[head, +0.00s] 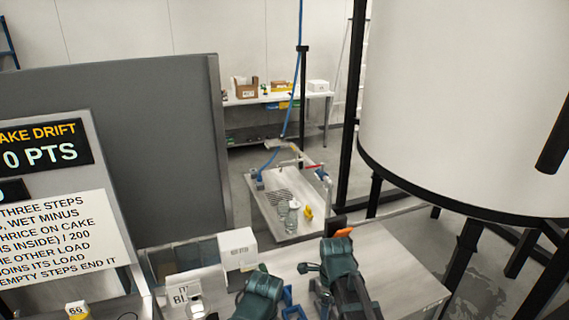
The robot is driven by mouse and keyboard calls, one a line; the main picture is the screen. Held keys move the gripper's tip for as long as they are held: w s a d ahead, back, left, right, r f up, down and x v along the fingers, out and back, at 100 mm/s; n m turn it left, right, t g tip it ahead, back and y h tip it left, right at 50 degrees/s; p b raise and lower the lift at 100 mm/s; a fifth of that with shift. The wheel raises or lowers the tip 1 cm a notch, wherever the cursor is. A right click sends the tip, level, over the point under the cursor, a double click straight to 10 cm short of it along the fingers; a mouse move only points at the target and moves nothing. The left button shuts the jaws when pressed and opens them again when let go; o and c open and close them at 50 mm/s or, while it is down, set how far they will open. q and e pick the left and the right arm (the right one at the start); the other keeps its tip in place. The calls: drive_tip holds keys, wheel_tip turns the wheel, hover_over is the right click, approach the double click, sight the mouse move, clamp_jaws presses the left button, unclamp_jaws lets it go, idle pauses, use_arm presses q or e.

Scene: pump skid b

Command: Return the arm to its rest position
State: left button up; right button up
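Two dark teal links of my own arms show at the bottom centre of the head view. The one at left is cut off by the lower edge. The one at right reaches farther up over the light bench (390,262). I see no gripper fingers on either arm, so both grippers are out of view. Blue parts show low between the two arms, too hidden to make out.
White boxes (238,247) stand on the bench left of my arms. An orange item (344,232) sits beyond the right arm. A tray with pipework (267,212) lies farther back. A large white tank (460,100) on black legs fills the right. A grey panel (150,150) stands left.

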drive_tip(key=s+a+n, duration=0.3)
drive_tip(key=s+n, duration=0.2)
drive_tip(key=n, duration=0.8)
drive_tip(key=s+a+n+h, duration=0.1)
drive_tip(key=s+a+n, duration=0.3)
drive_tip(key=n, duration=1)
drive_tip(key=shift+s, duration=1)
